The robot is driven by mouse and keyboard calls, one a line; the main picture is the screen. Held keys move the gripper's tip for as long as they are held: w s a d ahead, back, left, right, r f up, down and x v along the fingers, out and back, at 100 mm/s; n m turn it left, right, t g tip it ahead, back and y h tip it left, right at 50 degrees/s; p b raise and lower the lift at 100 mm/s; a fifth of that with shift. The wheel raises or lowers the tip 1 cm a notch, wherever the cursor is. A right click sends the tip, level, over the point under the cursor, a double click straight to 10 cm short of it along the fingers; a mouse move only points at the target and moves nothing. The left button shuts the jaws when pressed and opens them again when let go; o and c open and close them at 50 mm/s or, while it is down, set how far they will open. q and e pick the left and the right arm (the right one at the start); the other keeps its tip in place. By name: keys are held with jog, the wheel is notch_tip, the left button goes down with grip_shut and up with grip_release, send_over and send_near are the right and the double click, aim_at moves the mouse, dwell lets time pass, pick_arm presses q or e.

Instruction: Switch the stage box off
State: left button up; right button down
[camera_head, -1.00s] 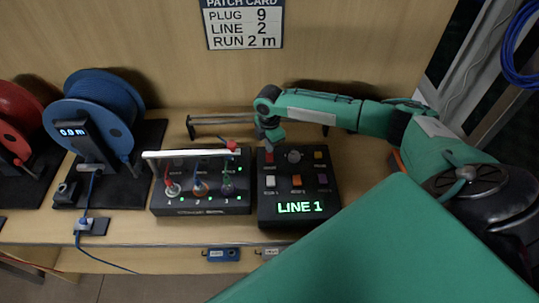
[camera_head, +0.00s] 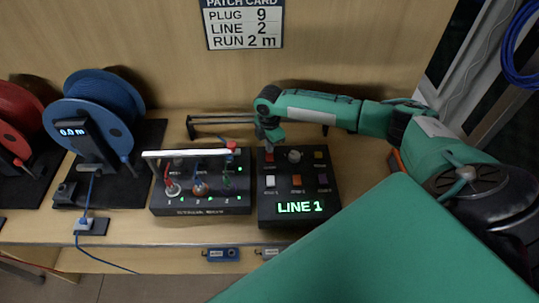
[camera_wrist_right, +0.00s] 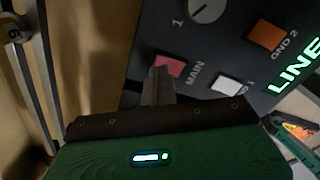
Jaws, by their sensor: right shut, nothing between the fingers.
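A black box (camera_head: 331,205) on the bench has a lit green "LINE 1" display, a knob and several coloured switches. Its red switch (camera_head: 269,158), marked MAIN in the right wrist view (camera_wrist_right: 176,66), is at the box's back left. My right gripper (camera_head: 272,140) is shut and empty, pointing down at that switch. In the right wrist view, the fingertips (camera_wrist_right: 161,74) overlap the red switch's edge; I cannot tell whether they press it. Left of it stands another black box (camera_head: 243,206) with several plugs, a white bar and green lights. My left gripper is not in view.
Blue (camera_head: 97,92) and red (camera_head: 22,113) cable reels stand at the left. A patch card (camera_head: 244,25) is on the back wall. A low dark rail (camera_head: 210,119) stands behind the boxes. Blue cable (camera_head: 520,50) hangs at the upper right.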

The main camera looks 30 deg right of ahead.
jog(key=shift+f+b, duration=0.35)
jog(key=shift+f, duration=0.55)
dwell(0.3)
jog(key=shift+s, duration=0.1)
jog(key=shift+r+p, duration=0.9)
jog(key=shift+p, duration=0.1)
notch_tip(320, 180, up, 5)
jog(key=p, duration=0.5)
jog(key=shift+r, duration=0.2)
jog(key=shift+f, duration=0.1)
